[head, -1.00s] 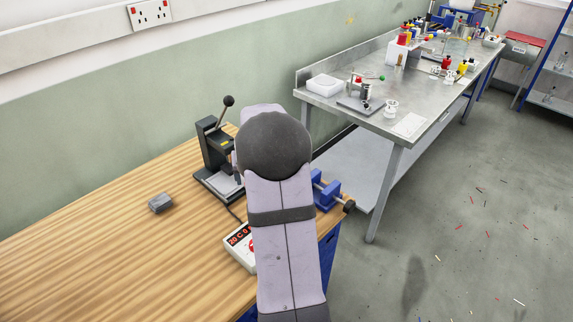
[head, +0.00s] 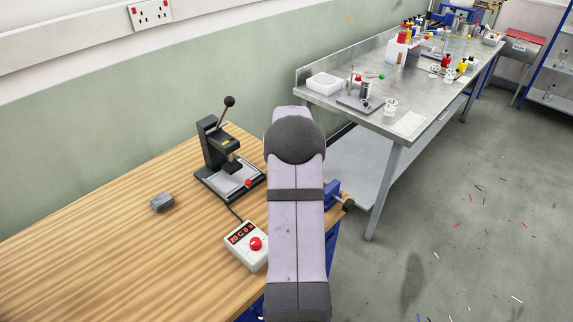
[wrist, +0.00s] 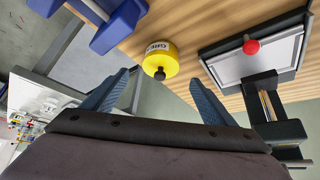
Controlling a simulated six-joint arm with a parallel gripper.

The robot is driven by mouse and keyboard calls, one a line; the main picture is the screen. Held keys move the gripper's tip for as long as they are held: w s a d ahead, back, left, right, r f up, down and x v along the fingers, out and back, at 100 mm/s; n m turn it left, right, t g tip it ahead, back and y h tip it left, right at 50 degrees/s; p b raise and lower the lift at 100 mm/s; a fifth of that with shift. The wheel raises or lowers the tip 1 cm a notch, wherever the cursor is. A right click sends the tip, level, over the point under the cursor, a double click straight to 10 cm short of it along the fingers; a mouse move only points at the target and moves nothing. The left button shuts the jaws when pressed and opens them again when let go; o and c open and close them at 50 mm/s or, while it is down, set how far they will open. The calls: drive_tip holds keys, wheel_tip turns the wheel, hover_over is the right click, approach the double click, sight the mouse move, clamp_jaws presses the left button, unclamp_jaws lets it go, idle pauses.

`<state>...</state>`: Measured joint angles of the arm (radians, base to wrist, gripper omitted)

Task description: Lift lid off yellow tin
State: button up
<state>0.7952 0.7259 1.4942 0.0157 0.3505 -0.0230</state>
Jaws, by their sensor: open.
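In the wrist view, the yellow tin (wrist: 158,52) stands on the wooden bench, with a pale label bearing dark letters on its side. A small dark knob (wrist: 160,74) shows on the tin's end nearest my gripper; I cannot make out a lid edge. My gripper (wrist: 160,80) is open and empty, with its two blue-grey fingers spread wide. The tin appears between the fingertips in the picture but beyond them, with no contact visible. In the head view my arm hides the tin and the gripper.
A lever press (head: 222,160) stands on the wooden bench (head: 110,215); its plate with a red knob (wrist: 251,46) is beside the tin. A blue vice (wrist: 105,22) is on the tin's other side. A controller box (head: 246,245) and grey block (head: 162,202) are nearby.

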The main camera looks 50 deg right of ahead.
drive_tip(key=shift+w, duration=0.1)
drive_tip(key=shift+p+x, duration=1.5)
drive_tip(key=shift+x, duration=1.05)
drive_tip(key=shift+w+d+r, duration=0.1)
drive_tip(key=c, duration=1.1)
